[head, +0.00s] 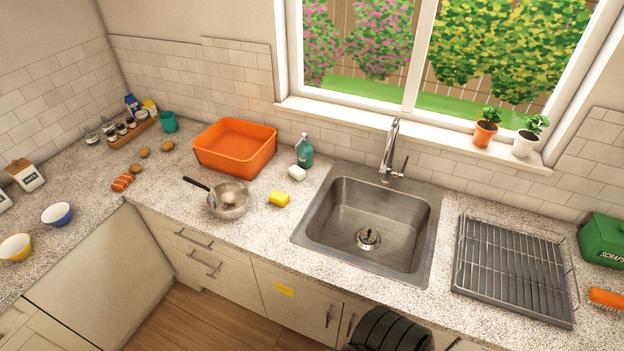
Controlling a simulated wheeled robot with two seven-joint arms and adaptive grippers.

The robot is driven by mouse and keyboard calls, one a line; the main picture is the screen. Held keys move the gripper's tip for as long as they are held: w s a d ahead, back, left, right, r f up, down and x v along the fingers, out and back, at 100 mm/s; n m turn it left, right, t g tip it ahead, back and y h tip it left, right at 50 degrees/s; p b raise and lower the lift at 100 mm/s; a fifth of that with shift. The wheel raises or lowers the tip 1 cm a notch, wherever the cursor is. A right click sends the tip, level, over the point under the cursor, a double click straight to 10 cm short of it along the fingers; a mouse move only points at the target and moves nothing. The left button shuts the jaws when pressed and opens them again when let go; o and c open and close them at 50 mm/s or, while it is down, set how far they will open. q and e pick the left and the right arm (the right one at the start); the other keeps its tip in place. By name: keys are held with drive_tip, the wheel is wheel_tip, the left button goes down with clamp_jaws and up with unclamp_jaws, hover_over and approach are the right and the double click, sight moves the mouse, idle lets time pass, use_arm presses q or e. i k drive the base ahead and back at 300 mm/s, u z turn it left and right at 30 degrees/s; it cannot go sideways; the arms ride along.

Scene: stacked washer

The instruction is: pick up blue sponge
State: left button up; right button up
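I see no blue sponge in the head view. A yellow sponge-like block (279,198) lies on the counter between the steel pan and the sink. A small white block (297,173), perhaps soap or a sponge, lies behind it, near a teal bottle (304,151). The inside of the orange tub (235,146) shows no sponge in its visible part.
A steel pan (229,198) with a dark handle stands left of the yellow block. The sink (368,226) with its tap (390,150) is at centre right, and a wire drying rack (512,268) is right of it. Bowls, jars and brown round items occupy the left counter.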

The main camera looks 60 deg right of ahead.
sight(298, 173)
drive_tip(key=z, duration=1.1)
drive_tip(key=i, duration=0.15)
drive_tip(key=u, duration=0.15)
